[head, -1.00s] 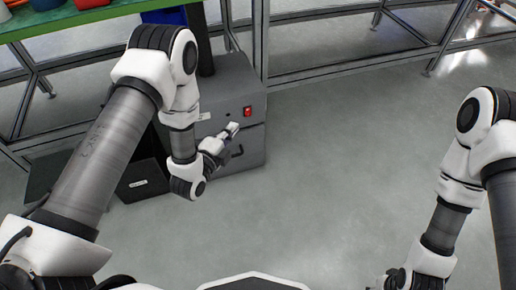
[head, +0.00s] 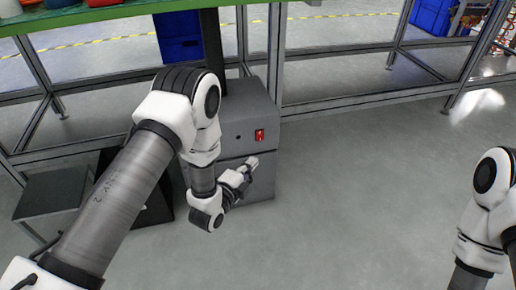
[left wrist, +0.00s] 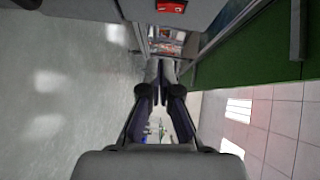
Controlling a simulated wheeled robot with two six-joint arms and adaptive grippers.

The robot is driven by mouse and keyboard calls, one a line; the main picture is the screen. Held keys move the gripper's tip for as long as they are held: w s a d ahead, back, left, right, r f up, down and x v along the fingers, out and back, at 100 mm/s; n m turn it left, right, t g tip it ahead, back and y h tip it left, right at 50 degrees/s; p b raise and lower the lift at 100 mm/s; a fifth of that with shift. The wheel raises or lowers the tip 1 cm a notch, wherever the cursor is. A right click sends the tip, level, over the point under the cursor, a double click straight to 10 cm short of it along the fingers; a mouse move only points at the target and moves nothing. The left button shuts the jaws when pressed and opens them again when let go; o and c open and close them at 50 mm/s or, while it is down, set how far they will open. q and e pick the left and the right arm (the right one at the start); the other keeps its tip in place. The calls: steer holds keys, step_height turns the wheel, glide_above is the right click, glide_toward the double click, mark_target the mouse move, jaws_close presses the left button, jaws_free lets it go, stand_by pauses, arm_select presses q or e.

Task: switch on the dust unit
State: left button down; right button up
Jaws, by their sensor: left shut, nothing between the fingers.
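The dust unit (head: 228,125) is a grey box on the floor with a dark upright pipe on top. Its red rocker switch (head: 260,134) is on the front face, at upper right. Whether the switch is on cannot be told. The red switch also shows at the top edge of the left wrist view (left wrist: 171,6). My left gripper (head: 252,162) is shut and empty, in front of the unit, and appears below the switch, apart from it. Its closed fingers show in the left wrist view (left wrist: 160,72). My right gripper is out of view; only its arm shows at the right.
A green-edged bench (head: 110,15) runs along the upper left. A metal frame (head: 340,98) stands behind the unit. A dark open bin (head: 152,205) and a small grey platform (head: 62,192) are left of it. Blue bins stand behind. The floor to the right is clear.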

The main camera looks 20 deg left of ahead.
mark_target(263, 139)
arm_select(q)
steer(key=w+b, duration=0.1)
steer(key=w, duration=0.2)
steer(key=w+b, duration=0.2)
steer(key=w, duration=0.1)
steer(key=w+a+f+b, duration=0.1)
steer(key=w+b, duration=0.1)
steer(key=w, duration=0.1)
steer(key=shift+w+f, duration=0.1)
steer(key=shift+w, duration=0.3)
steer(key=shift+w+a, duration=0.1)
